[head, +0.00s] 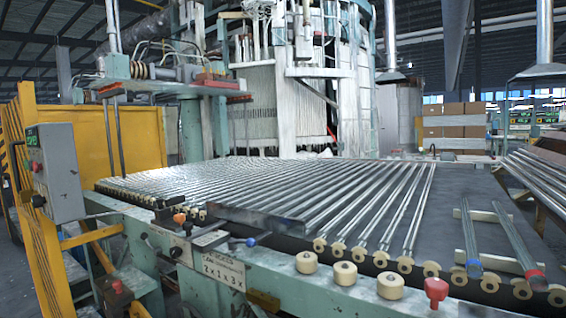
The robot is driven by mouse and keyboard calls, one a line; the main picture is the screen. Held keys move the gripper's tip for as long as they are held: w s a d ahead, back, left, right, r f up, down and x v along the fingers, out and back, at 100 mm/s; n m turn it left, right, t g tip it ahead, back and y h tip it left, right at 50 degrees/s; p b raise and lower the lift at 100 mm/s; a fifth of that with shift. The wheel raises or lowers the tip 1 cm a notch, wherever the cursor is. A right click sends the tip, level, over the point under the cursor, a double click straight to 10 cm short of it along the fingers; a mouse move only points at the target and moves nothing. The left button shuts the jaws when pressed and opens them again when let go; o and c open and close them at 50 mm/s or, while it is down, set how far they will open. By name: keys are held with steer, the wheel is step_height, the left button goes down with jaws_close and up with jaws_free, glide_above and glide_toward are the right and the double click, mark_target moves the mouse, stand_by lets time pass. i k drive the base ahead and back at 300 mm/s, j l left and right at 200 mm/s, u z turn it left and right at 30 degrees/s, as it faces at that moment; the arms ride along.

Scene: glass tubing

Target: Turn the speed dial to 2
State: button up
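A grey control box (56,172) stands at the left on the yellow frame. On its narrow face are a small green display (32,138), a red button (36,166) and a black knob (38,200), which may be the speed dial. The face is seen at a steep angle, so I cannot read any dial marks or the knob's setting. My gripper is not in view.
A green machine bed (150,240) with rows of glass tubes (300,195) fills the middle. Levers with an orange ball (179,218) and a blue ball (251,241), and a red knob (436,290), stick up along its front edge. Yellow railings (40,225) stand at left.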

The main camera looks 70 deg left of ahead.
mark_target(38, 200)
steer(key=u, duration=3.25)
